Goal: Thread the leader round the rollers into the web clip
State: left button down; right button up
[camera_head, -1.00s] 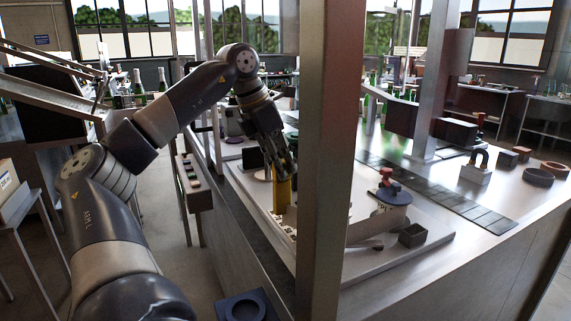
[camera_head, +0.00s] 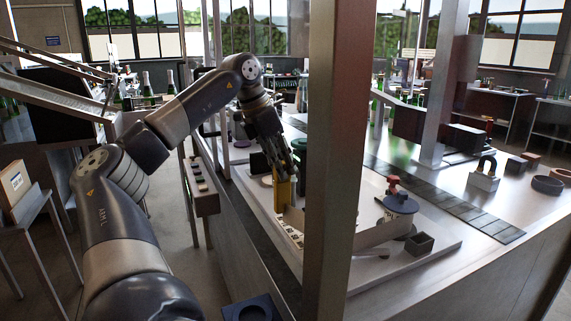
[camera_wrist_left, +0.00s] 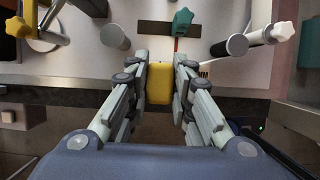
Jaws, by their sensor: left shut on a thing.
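My left gripper (camera_head: 283,172) is shut on an upright yellow piece (camera_head: 283,190), probably the leader's end. In the left wrist view the yellow piece (camera_wrist_left: 160,82) sits between the two fingertips (camera_wrist_left: 160,75). A pale band (camera_head: 372,236) runs low over the light board from near the yellow piece toward a round blue-grey disc with a red knob (camera_head: 393,185). In the left wrist view, one grey roller (camera_wrist_left: 116,36) stands left of the fingers and another (camera_wrist_left: 237,45) right. I cannot pick out the web clip. My right gripper is not in view.
A steel post (camera_head: 334,160) hides part of the board. A small dark open box (camera_head: 419,243) is at the board's right.

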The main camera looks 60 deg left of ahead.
pick_arm(q)
jog(key=w+a+p, duration=0.1)
jog(key=a+p, duration=1.1)
jog(key=p, duration=0.1)
jog(key=shift+a, duration=0.3)
dwell(0.7)
dwell(0.4)
